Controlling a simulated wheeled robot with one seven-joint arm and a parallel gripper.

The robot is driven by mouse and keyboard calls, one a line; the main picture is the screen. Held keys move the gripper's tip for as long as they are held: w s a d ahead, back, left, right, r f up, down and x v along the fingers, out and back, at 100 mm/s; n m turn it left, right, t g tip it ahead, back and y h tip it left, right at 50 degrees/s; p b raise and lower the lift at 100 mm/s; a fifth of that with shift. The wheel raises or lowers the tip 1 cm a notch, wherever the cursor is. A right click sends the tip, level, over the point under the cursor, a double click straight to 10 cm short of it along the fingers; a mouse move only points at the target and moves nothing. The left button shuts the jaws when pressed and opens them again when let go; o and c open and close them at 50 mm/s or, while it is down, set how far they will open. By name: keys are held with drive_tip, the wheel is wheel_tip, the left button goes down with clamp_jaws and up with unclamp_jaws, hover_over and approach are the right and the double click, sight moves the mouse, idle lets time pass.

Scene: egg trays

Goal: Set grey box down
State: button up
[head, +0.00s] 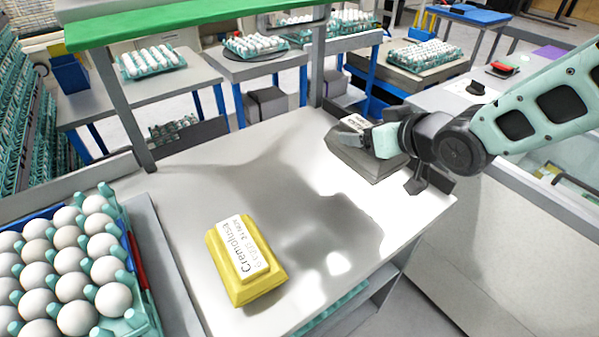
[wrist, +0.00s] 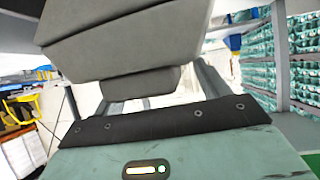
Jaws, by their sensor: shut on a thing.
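The grey box (head: 362,162) is near the right back corner of the light grey table (head: 290,150), with a white label partly visible on top. My gripper (head: 388,152) reaches in from the right and is shut on the grey box. In the wrist view the grey box (wrist: 140,45) fills the upper middle, close in front of my gripper. Part of the box is hidden behind my gripper in the head view. I cannot tell whether its underside touches the table.
A yellow box (head: 240,262) with a white label sits at the table's front. A teal egg tray (head: 140,318) full of white eggs stands at the left. A green shelf (head: 190,22) on grey posts spans the back. The table's middle is clear.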

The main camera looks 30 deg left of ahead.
sight(387, 177)
wheel_tip(387, 177, down, 10)
drive_tip(key=shift+r+p, duration=0.1)
drive_tip(key=shift+p, duration=0.5)
drive_tip(key=o, duration=1.3)
drive_tip(key=shift+o, duration=0.2)
drive_tip(key=b+v, duration=0.2)
drive_tip(key=v, duration=1)
drive_tip(key=shift+d, duration=0.15)
drive_tip(key=s+d+r+m+g+h, duration=0.2)
drive_tip(key=s+d+h, duration=0.3)
drive_tip(key=s+d, duration=0.5)
drive_tip(key=s+d+r+m+g+h, duration=0.2)
drive_tip(key=s+d+h, duration=0.3)
drive_tip(key=s+d, duration=0.5)
drive_tip(key=shift+s+d+m+g, duration=0.3)
drive_tip(key=shift+d+m+g, duration=0.15)
drive_tip(key=shift+g, duration=0.45)
drive_tip(key=shift+r, duration=0.1)
